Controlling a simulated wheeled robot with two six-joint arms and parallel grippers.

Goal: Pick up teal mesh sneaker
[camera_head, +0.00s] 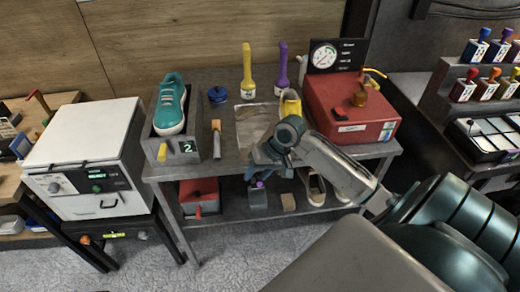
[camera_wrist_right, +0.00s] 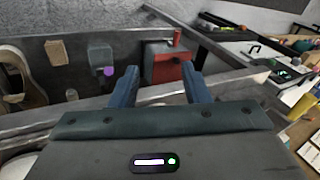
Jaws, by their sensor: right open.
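The teal mesh sneaker (camera_head: 171,103) has a white sole and sits in a grey holder (camera_head: 177,144) marked 2, at the left end of the metal bench. My right gripper (camera_head: 268,160) is over the bench's front edge, to the right of the sneaker and well apart from it. In the right wrist view its two blue fingers (camera_wrist_right: 160,88) are spread with nothing between them. The sneaker does not show in the right wrist view. My left gripper does not show.
A brush (camera_head: 216,139) lies beside the holder. Yellow and purple bottles (camera_head: 247,70) stand at the back. A red box with a gauge (camera_head: 345,110) is on the right; a white machine (camera_head: 90,150) is on the left. A lower shelf holds a red box (camera_head: 199,195).

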